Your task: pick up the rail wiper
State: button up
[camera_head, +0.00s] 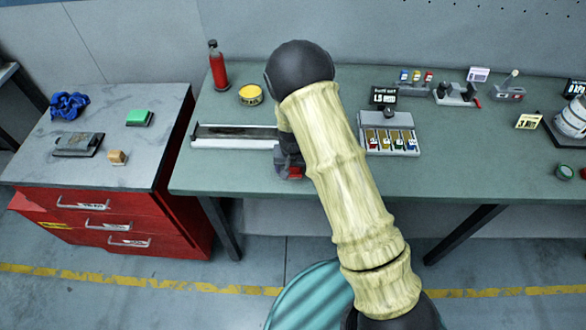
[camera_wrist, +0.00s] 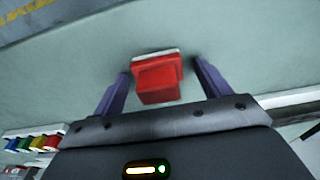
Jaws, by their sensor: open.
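A small red block with a pale pad along one edge, which looks like the rail wiper (camera_wrist: 158,80), lies on the green bench top. In the wrist view my gripper (camera_wrist: 160,68) is open, with one finger on each side of the red block. Gaps show between the block and both fingers. In the head view the red block (camera_head: 294,174) shows at the bench's front part, partly hidden by my gripper (camera_head: 289,166) and arm.
A long rail tray (camera_head: 235,144) lies just left of my gripper. A box of coloured pieces (camera_head: 390,151) stands to the right. A red bottle (camera_head: 217,66) and yellow tin (camera_head: 251,95) stand behind. The bench front edge is close.

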jog(key=shift+s+d, duration=0.1)
dwell(0.3)
jog(key=c, duration=1.1)
jog(key=shift+r, duration=0.1)
notch_tip(320, 180, up, 10)
jog(key=shift+f+b, duration=0.1)
jog(key=shift+b, duration=1.05)
